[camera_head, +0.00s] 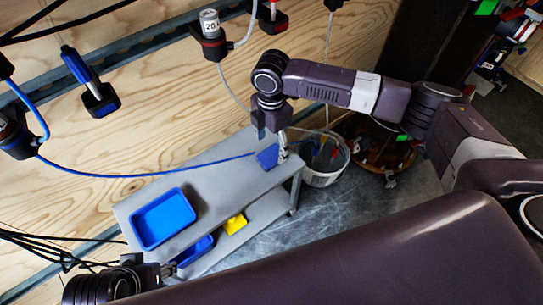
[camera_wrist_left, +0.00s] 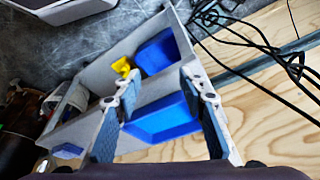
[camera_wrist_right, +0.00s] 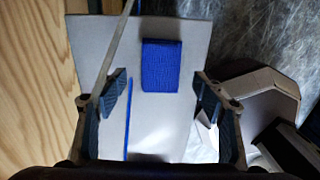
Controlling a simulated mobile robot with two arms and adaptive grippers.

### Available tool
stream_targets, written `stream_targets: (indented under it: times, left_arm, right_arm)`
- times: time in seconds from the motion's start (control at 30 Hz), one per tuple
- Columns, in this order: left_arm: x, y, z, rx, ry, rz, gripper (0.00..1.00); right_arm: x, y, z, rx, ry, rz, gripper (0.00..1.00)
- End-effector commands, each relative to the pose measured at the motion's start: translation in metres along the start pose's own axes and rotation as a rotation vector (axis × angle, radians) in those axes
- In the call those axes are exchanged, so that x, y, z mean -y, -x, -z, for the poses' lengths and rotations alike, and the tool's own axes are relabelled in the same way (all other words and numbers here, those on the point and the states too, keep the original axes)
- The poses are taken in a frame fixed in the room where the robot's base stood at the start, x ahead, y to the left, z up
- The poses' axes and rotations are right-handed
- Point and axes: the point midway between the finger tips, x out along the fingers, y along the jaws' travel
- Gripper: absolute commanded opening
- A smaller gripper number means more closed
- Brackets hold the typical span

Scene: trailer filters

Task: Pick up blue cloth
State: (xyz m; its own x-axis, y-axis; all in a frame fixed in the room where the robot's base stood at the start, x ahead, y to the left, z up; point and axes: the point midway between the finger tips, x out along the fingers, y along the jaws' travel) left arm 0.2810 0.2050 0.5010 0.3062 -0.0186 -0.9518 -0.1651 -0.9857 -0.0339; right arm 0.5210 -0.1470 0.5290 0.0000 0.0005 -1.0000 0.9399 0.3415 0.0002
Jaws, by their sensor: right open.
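The blue cloth (camera_head: 268,156) lies flat on the right end of the grey cart's top (camera_head: 225,160). In the right wrist view the cloth (camera_wrist_right: 161,65) is a small textured rectangle, ahead of and between the fingers. My right gripper (camera_head: 277,136) is above that end of the cart, close to the cloth. Its fingers (camera_wrist_right: 161,88) are wide apart with nothing between them. My left gripper (camera_head: 168,269) is at the cart's left end, partly hidden by my own body. In the left wrist view its fingers (camera_wrist_left: 160,86) are apart and empty. The cloth (camera_wrist_left: 68,150) also shows there, far off.
A blue tray (camera_head: 165,218) is on the cart's top left. A blue bin (camera_head: 196,253) and a yellow object (camera_head: 235,223) are on the lower shelf. A white bucket (camera_head: 325,170) stands beside the cart. A blue hose (camera_head: 120,175) runs across near the cloth.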

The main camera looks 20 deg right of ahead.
Motion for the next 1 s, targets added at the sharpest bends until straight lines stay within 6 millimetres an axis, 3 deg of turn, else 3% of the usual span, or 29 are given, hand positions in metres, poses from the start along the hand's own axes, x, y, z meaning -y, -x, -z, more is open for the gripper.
stream_targets:
  times: [0.1,0.2,0.47,0.83,1.0]
  left_arm:
    - [0.000,-0.012,-0.004,0.000,0.000,0.000,0.38]
    - [-0.002,-0.015,0.010,-0.052,-0.002,-0.002,0.38]
    - [-0.002,-0.014,0.017,-0.077,-0.003,-0.003,0.38]
    - [-0.002,-0.014,0.017,-0.076,-0.003,-0.003,0.38]
    - [-0.002,-0.014,0.017,-0.076,-0.003,-0.003,0.38]
  right_arm:
    - [0.002,-0.024,-0.001,0.001,0.000,0.003,0.64]
    - [0.001,-0.037,-0.001,0.001,0.000,0.002,0.64]
    - [0.001,-0.040,-0.001,0.001,0.001,0.000,0.64]
    - [0.001,-0.040,-0.001,0.001,0.001,0.000,0.24]
    - [0.001,-0.040,-0.001,0.001,0.000,0.000,0.22]
